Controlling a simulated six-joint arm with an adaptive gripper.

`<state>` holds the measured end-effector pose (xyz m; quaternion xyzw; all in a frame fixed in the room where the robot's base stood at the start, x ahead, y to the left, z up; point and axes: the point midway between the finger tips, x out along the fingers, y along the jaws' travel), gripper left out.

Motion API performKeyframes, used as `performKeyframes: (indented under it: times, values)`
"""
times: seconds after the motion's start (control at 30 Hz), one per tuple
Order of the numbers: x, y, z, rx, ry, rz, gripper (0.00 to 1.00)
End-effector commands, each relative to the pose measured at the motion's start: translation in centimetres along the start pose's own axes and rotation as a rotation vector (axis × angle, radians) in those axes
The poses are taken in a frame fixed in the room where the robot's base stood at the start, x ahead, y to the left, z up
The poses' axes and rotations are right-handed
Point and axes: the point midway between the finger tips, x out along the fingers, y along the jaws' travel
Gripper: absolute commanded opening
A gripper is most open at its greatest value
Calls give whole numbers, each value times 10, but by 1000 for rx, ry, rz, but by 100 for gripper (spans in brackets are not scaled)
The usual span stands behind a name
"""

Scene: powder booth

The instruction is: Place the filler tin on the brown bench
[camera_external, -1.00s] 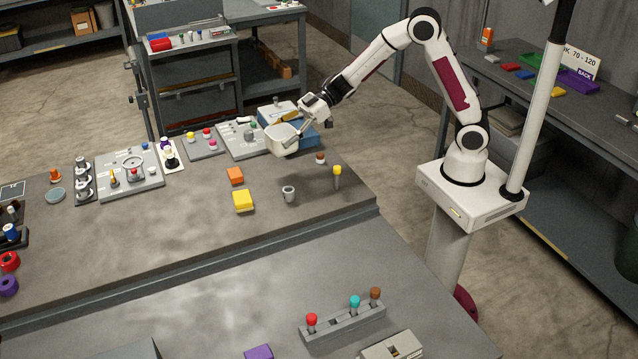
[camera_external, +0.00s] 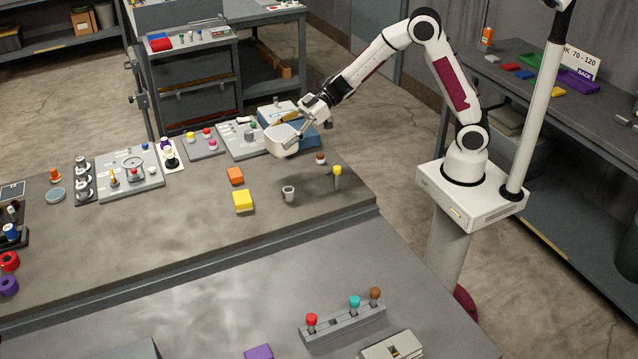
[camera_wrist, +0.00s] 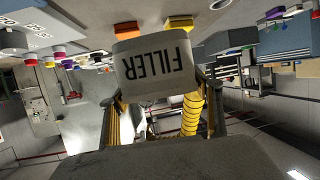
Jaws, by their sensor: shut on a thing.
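The filler tin (camera_external: 282,141) is a pale grey-white container, held in the air over the back right of the brownish-grey bench (camera_external: 150,235). In the wrist view the tin (camera_wrist: 155,64) shows the word FILLER upside down. My gripper (camera_external: 304,121) is shut on the tin, with its fingers on the tin's arm side. In the wrist view the gripper (camera_wrist: 158,103) reaches to the tin's lower edge. The tin looks tilted in the outside view. Its far side is hidden.
An orange block (camera_external: 235,175), a yellow block (camera_external: 243,201), a small grey cup (camera_external: 288,193) and a yellow-topped peg (camera_external: 337,176) stand near the tin. A blue box (camera_external: 300,135) is behind it. The bench's front middle is clear. A grey table (camera_external: 250,290) adjoins in front.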

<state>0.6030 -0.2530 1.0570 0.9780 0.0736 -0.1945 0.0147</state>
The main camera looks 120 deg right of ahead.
Motion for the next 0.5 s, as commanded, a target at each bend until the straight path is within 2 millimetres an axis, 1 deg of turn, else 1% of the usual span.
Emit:
performKeyframes:
  times: [0.17, 0.27, 0.5]
  values:
    - [13, -23, -4, -16, 3, -38, 27]
    - [24, -42, -6, -29, 3, -70, 27]
    - [53, -100, -10, -67, 2, -163, 27]
